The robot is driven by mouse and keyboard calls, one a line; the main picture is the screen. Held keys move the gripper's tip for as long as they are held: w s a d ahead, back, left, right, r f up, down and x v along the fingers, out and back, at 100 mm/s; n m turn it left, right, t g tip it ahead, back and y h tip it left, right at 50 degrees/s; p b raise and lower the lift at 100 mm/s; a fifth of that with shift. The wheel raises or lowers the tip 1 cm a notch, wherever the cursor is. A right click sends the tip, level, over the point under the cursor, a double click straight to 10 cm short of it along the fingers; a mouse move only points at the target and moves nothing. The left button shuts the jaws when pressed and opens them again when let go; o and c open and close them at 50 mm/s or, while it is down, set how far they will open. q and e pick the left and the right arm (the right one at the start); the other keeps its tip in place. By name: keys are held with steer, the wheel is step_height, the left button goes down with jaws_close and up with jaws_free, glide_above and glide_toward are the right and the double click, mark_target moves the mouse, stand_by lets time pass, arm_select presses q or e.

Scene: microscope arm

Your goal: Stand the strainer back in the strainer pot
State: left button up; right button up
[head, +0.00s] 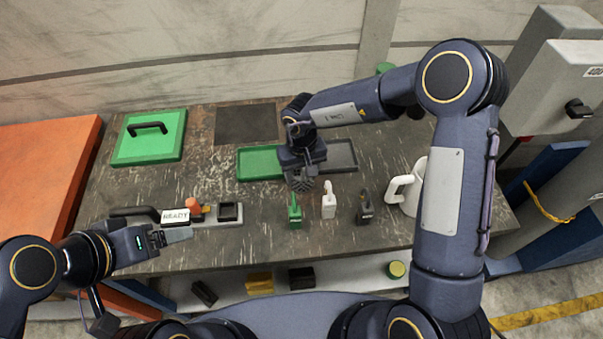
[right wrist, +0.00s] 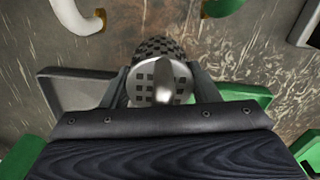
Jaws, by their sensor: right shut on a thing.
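The strainer (right wrist: 158,80), a small metal piece with square holes, is held between the fingers of my right gripper (right wrist: 160,88). In the head view the strainer (head: 303,184) shows as a dark patterned end below my right gripper (head: 301,172), above the table near the trays. A white vessel with a loop handle (head: 399,188), possibly the strainer pot, stands at the table's right side. My right arm covers part of it, and its opening is hidden. My left gripper (head: 178,235) is at the front left, near the READY box, with its jaw gap unclear.
Green (head: 258,178), white (head: 328,204) and dark (head: 365,208) bottles stand near the front edge. A green tray (head: 240,163) and a grey tray (head: 351,150) lie behind them. A READY box (head: 175,215) is at left; a green lid (head: 150,148) is at back left.

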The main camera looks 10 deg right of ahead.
steer(key=shift+f, duration=0.6)
steer(key=o, duration=1)
steer(key=shift+f, duration=0.15)
steer(key=shift+o, duration=0.2)
step_height(320, 180, up, 12)
steer(key=shift+r, duration=0.2)
